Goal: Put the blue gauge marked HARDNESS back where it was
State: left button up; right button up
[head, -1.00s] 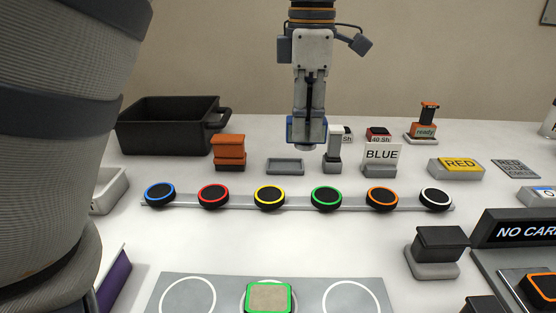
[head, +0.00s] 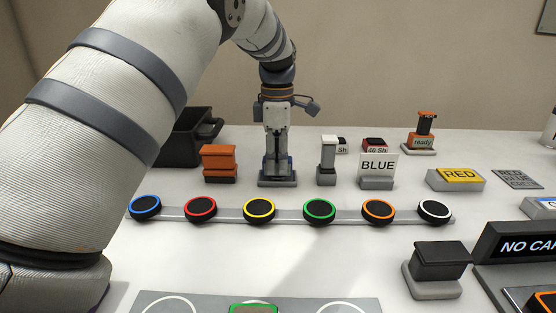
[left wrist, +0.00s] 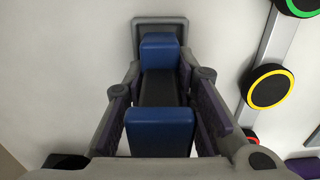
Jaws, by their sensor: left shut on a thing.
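My left gripper (head: 277,168) points straight down at the back of the table and is shut on the blue gauge. In the left wrist view the blue gauge (left wrist: 160,132) shows as two blue blocks with a dark part between them, held between the fingers. The shallow grey holder (head: 277,181) is directly under the gripper; its rim also shows in the left wrist view (left wrist: 138,30). The gauge is down at the holder, but I cannot tell whether it is fully seated. The HARDNESS marking is not readable. My right gripper is not in view.
An orange block (head: 219,162) stands left of the holder, and a grey-white post (head: 327,160) stands close on its right. A BLUE sign (head: 377,168) is further right. A row of coloured-ring pucks (head: 260,210) lies in front. A black bin (head: 190,140) is behind left.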

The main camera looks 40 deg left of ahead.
aim_at(277, 132)
pick_arm(q)
jog(key=shift+f, duration=0.2)
jog(key=o, duration=1)
jog(key=shift+o, duration=0.2)
notch_tip(277, 132, up, 12)
jog(key=shift+r+b, duration=0.15)
jog(key=shift+b, duration=0.25)
